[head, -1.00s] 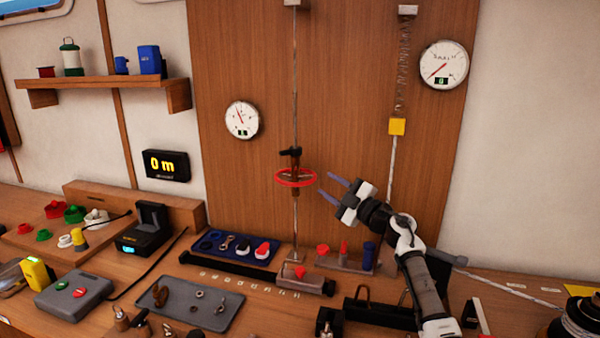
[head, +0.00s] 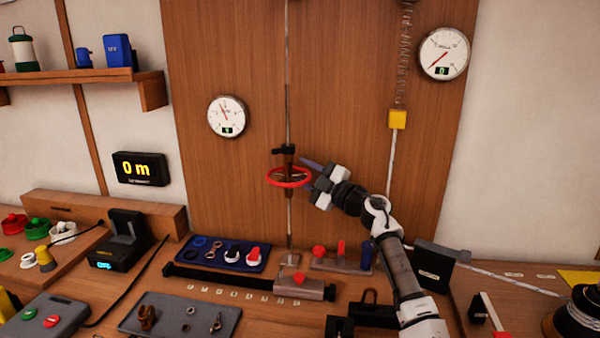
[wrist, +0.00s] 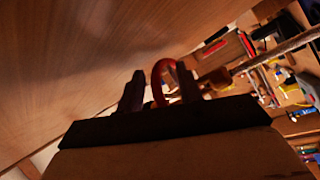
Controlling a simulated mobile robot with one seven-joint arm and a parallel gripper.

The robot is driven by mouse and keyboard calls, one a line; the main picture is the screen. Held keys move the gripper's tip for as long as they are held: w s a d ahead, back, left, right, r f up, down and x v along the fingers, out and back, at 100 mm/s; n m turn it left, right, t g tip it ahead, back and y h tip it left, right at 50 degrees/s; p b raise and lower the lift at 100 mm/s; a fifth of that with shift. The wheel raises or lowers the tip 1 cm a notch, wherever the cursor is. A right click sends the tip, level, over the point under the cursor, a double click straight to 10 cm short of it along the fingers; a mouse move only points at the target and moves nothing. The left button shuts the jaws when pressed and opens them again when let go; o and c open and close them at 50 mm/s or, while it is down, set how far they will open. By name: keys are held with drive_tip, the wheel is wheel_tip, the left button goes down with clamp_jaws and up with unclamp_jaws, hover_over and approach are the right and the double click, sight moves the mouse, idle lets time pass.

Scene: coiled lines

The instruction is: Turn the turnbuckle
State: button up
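The turnbuckle (head: 289,165) hangs upright on a thin vertical rod in front of the wood panel. It has a brown body, a dark clamp at its top and a red ring (head: 288,183) around it. My gripper (head: 304,172) is at the right side of the ring, fingers pointing left toward it. In the wrist view the two dark fingers stand apart, and part of the red ring (wrist: 158,80) shows between them. I see no clear contact. The ring hides part of the turnbuckle body, and the lower finger is hard to make out in the head view.
A round gauge (head: 228,117) is on the panel at left, another (head: 444,53) at upper right. A yellow block (head: 397,119) hangs under a spring on a second line to the right. Below, a blue tray (head: 225,252) and a block with red knobs crowd the bench.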

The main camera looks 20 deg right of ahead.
clamp_jaws()
drive_tip(key=shift+r, duration=0.1)
drive_tip(key=shift+s, duration=0.1)
drive_tip(key=shift+s+r+m+t+h+p, duration=0.25)
drive_tip(key=shift+m+h+p, duration=0.3)
drive_tip(key=shift+p, duration=0.4)
drive_tip(key=m+h+p, duration=0.1)
drive_tip(key=t+h+p, duration=0.1)
drive_tip(key=h+p, duration=0.1)
drive_tip(key=shift+s+m, duration=0.3)
drive_tip(key=shift+m, duration=0.05)
drive_tip(key=h, duration=0.1)
drive_tip(key=m+h+p, duration=0.1)
drive_tip(key=h, duration=0.1)
drive_tip(key=shift+s+a+f+m+t, duration=0.1)
drive_tip(key=shift+s+f+m+t, duration=0.05)
drive_tip(key=shift+s+m+t, duration=0.15)
drive_tip(key=shift+s+f+m+h, duration=0.15)
drive_tip(key=shift+m+h, duration=0.2)
drive_tip(key=shift+h, duration=0.4)
drive_tip(key=shift+s+r+m+h, duration=0.15)
drive_tip(key=shift+m+h, duration=0.2)
drive_tip(key=shift+h, duration=0.35)
drive_tip(key=shift+f, duration=0.1)
